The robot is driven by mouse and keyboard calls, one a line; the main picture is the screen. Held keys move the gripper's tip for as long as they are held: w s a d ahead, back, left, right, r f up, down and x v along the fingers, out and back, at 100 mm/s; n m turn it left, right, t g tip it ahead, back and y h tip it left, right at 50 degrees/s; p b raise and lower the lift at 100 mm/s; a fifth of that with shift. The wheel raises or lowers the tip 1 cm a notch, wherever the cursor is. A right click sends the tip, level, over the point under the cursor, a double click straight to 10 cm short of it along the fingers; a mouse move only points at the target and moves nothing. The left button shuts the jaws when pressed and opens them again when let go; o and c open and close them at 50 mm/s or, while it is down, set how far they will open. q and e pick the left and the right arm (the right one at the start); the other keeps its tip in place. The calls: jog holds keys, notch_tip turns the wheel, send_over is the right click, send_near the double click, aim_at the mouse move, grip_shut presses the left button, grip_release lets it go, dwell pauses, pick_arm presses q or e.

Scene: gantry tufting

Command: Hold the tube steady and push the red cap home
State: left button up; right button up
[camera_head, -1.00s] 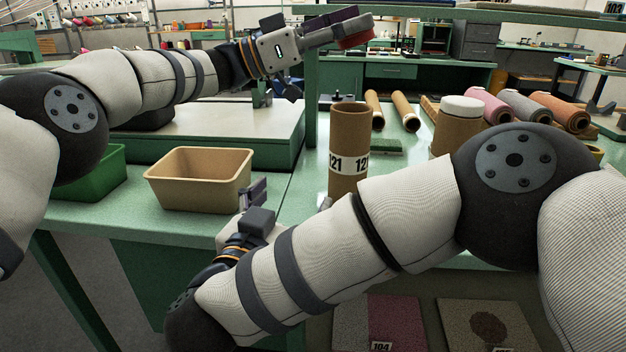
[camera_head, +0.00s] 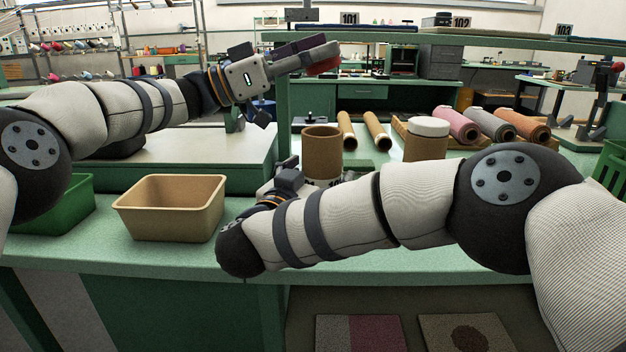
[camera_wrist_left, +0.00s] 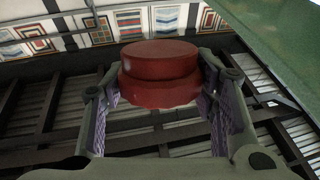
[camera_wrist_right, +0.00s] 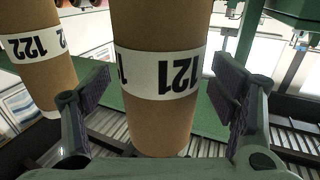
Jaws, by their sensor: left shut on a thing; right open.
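In the left wrist view the cap (camera_wrist_left: 160,75) sits between both finger pads. The brown cardboard tube marked 121 (camera_head: 322,142) stands upright on the bench, open at the top. My right arm hides its lower part. My right gripper (camera_head: 288,180) is low beside the tube. In the right wrist view the tube (camera_wrist_right: 155,112) appears between the open fingers, with gaps on both sides. I cannot tell whether it is fully between the pads.
A second tube, marked 122 (camera_wrist_right: 38,50), with a white cap (camera_head: 428,126), stands to the right in the head view. A tan bin (camera_head: 170,208) and a green bin (camera_head: 65,208) stand left. Rolls (camera_head: 457,126) lie behind. The bench front (camera_head: 400,262) is clear.

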aim_at(309, 73)
jog(key=c, duration=1.3)
pick_arm(q)
jog(key=shift+w+r+t, duration=0.15)
jog(key=shift+r+t, duration=0.1)
jog(key=shift+t, duration=0.05)
jog(key=n+t+y, duration=0.1)
jog(key=w+n+t+y, duration=0.1)
jog(key=r+n+t+y, duration=0.1)
jog(key=shift+w+d+r+t, duration=0.1)
jog(key=shift+w+d+t, duration=0.25)
jog(key=shift+d+t, duration=0.05)
jog(key=shift+d+f+n+t+y, duration=0.1)
jog(key=shift+f+n+t+y, duration=0.2)
jog(key=shift+t+y, duration=0.2)
jog(key=shift+f+n+t+y, duration=0.15)
jog(key=shift+n+t+y, duration=0.2)
jog(key=shift+y, duration=0.25)
jog(key=f+y, duration=0.1)
jog(key=s+f+n+t+y, duration=0.1)
jog(key=f+y, duration=0.1)
jog(key=f, duration=0.1)
jog(key=shift+s+n, duration=0.35)
jog(key=shift+s+f+t, duration=0.15)
jog(key=shift+f+t, duration=0.1)
jog(key=shift+f, duration=2.85)
